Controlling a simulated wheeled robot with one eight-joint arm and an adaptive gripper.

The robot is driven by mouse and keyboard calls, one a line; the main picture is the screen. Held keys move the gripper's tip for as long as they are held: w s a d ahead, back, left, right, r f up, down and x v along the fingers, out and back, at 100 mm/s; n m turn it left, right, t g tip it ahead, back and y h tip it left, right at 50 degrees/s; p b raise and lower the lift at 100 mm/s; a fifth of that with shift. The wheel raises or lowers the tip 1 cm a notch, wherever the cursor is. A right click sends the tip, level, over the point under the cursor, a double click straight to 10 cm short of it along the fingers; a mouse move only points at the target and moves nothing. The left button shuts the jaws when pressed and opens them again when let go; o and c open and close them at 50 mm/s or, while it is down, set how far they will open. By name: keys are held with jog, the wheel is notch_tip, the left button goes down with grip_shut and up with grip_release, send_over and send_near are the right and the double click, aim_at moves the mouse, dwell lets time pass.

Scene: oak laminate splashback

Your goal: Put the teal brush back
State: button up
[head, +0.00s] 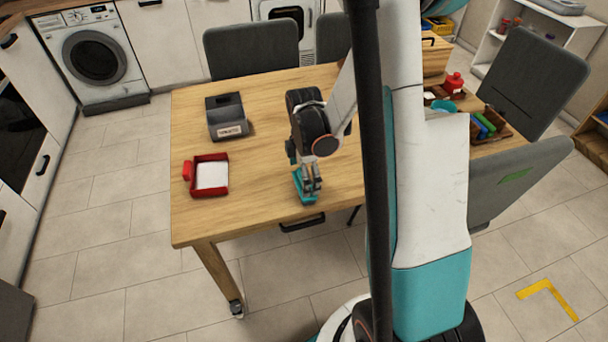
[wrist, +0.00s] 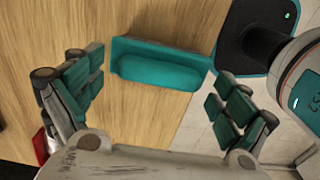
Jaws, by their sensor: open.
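The teal brush (wrist: 158,68) lies on the wooden table near its front edge. In the wrist view it shows as a flat teal back with a rounded teal bar. I cannot tell whether a finger touches the brush. A dark wooden holder (head: 505,134) with blue and green blocks stands at the table's right.
A red tray (head: 222,190) with white paper lies at the table's left. A dark grey box with a label (head: 227,117) stands behind it. A teal bowl (head: 443,105) and a red jar (head: 454,83) stand at the right. Grey chairs (head: 254,50) surround the table. Its middle left is bare.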

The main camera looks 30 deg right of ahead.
notch_tip(320, 180, up, 12)
jog(key=p, duration=0.4)
jog(key=shift+r+p, duration=0.15)
jog(key=shift+p, duration=0.15)
